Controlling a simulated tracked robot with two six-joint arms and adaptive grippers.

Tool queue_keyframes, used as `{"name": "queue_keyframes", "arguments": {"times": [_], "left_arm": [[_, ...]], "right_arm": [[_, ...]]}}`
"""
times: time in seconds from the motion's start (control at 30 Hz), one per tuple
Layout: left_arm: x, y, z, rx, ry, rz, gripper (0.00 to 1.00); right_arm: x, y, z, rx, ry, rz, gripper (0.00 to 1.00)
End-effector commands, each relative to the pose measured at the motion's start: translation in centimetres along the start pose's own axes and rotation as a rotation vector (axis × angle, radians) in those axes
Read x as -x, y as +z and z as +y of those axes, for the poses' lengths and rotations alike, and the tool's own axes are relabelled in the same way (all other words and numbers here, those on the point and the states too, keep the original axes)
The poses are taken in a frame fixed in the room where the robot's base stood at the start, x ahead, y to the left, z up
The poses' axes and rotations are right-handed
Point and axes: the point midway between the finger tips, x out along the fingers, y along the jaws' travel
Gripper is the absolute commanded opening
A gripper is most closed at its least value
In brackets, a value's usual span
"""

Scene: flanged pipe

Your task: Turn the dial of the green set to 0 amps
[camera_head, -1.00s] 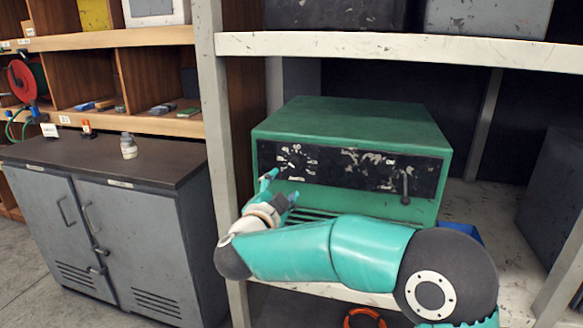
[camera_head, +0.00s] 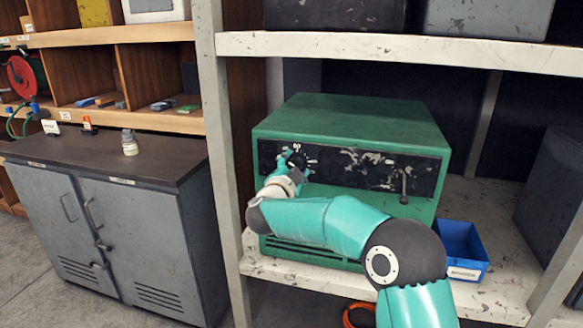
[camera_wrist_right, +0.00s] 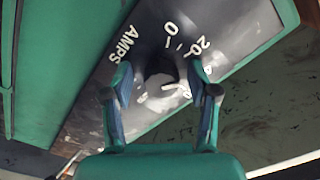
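The green set (camera_head: 350,122) stands on the shelf, its black front panel facing me. Its dial is at the panel's left, mostly hidden behind my right gripper (camera_head: 290,162) in the head view. In the right wrist view, the dark dial (camera_wrist_right: 161,66) sits between the two fingers of my right gripper (camera_wrist_right: 161,75). The fingers are apart, with a gap seeming to show beside the knob. The labels AMPS, 0 and 20 are readable on the panel around it. Where the dial points is not clear. My left gripper is not in view.
A small lever (camera_head: 404,186) is at the panel's right. A blue bin (camera_head: 462,246) stands on the shelf to the right of the set. A grey shelf post (camera_head: 222,150) rises left of the set.

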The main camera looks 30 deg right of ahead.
Motion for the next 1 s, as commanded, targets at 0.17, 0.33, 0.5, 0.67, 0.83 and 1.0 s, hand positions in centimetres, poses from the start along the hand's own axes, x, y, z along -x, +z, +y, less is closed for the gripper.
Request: {"name": "queue_keyframes", "arguments": {"times": [0.17, 0.33, 0.5, 0.67, 0.83, 1.0], "left_arm": [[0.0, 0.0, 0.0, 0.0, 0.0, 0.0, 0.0], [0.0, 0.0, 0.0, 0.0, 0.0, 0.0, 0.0], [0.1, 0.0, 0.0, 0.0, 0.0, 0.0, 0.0], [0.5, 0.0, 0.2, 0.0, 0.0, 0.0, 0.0], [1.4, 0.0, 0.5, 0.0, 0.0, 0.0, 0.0], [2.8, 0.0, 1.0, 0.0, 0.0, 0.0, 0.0]], "right_arm": [[0.0, 0.0, 0.0, 0.0, 0.0, 0.0, 0.31], [0.0, 0.0, 0.1, 0.0, 0.001, 0.001, 0.03], [0.3, 0.2, -0.1, 0.005, 0.0, -0.002, 0.0], [0.1, 0.0, -0.1, 0.032, 0.001, -0.002, 0.0], [0.0, -0.3, -0.1, 0.101, 0.002, 0.0, 0.0], [-0.1, -0.4, -0.2, 0.218, 0.002, 0.0, 0.0]]}}
